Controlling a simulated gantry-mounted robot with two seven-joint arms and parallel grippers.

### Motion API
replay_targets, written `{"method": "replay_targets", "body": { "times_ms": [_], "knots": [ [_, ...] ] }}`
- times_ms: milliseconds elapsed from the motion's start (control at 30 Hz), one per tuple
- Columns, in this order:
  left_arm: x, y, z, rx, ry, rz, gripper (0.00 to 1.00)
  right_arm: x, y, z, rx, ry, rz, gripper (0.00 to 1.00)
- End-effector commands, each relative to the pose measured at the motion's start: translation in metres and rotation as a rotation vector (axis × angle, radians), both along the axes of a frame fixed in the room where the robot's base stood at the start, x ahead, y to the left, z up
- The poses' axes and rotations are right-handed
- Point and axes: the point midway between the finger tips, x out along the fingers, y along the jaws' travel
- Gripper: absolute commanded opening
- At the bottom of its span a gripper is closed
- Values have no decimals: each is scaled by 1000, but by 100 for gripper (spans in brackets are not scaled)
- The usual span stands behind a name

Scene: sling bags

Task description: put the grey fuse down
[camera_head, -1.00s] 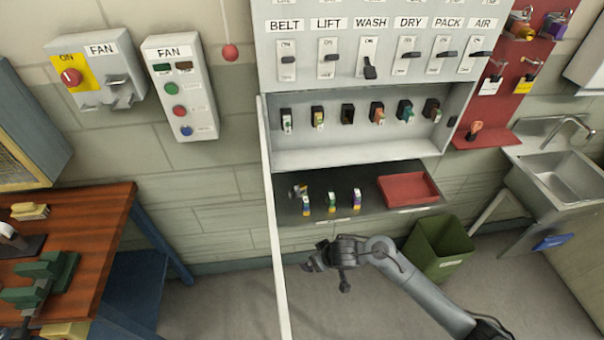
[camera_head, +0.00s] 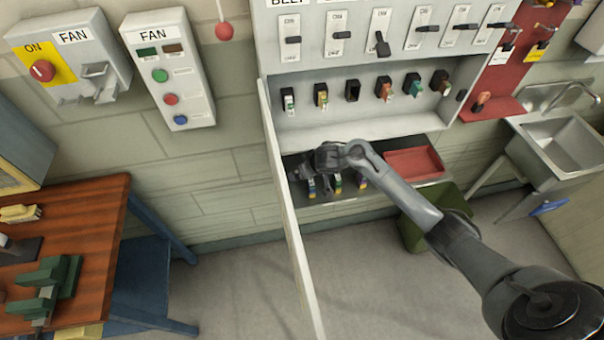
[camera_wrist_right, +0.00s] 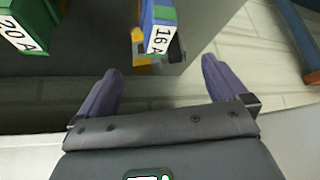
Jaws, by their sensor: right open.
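My right gripper (camera_head: 302,170) is over the left end of the dark shelf (camera_head: 375,153) under the panel. In the right wrist view its jaws (camera_wrist_right: 160,82) are apart with nothing between them. A green 20 A fuse (camera_wrist_right: 25,28) is at the upper left. In the head view, fuses (camera_head: 338,185) on the shelf are partly hidden by my arm. My left gripper is not in view.
A red tray (camera_head: 413,163) is at the shelf's right end. Above are several fuses in a row (camera_head: 384,88) with one dark holder (camera_head: 352,89) and switches. The open panel door (camera_head: 285,200) stands left of my gripper. A green bin (camera_head: 412,235) is below.

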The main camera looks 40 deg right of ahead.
Motion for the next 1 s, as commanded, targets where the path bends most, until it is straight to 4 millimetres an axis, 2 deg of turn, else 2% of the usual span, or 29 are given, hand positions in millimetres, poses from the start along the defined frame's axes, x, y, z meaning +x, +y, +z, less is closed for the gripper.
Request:
{"method": "replay_targets", "body": {
  "times_ms": [333, 700, 1000],
  "knots": [
    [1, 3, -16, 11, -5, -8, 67, 24, -4, -35, 0, 1, 0, 100],
    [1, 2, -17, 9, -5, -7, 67, 28, -4, -40, -1, 0, -1, 100],
    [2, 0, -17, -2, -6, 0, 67, 28, -4, -40, -1, 0, 0, 54]
  ]
}}
